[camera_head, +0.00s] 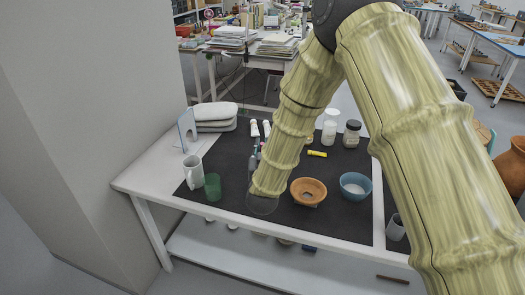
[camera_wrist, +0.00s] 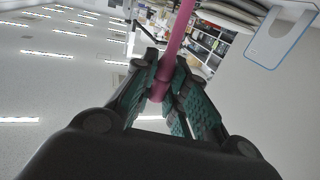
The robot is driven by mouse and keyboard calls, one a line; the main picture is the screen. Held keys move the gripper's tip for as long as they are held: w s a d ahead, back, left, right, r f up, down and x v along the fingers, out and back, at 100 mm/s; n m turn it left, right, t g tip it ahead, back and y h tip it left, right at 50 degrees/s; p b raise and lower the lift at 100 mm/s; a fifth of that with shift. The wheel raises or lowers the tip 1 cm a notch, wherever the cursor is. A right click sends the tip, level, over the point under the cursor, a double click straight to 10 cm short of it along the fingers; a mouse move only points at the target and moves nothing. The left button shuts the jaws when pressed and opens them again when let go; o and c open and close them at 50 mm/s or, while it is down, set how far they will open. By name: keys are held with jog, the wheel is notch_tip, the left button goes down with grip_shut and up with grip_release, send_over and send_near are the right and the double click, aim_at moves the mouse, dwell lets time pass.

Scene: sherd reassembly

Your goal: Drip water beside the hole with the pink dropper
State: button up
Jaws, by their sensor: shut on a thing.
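In the wrist view my gripper (camera_wrist: 162,82) is shut on the pink dropper (camera_wrist: 177,38), whose shaft passes between the dark green finger pads and runs up out of the picture. The dropper's far end is out of that view. In the head view my own arm hides most of the gripper. An orange-brown sherd bowl (camera_head: 308,191) with a dark opening in its middle sits on the dark mat, right of my arm's end.
A blue bowl (camera_head: 355,187) stands right of the sherd bowl. A white mug (camera_head: 193,172) and a green cup (camera_head: 212,187) stand at the left. White jars (camera_head: 329,128) and a yellow item (camera_head: 317,154) lie further back. The front of the mat (camera_head: 330,223) is bare.

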jog(key=shift+r+p, duration=1.15)
jog(key=shift+r, duration=1.25)
jog(key=shift+f, duration=0.1)
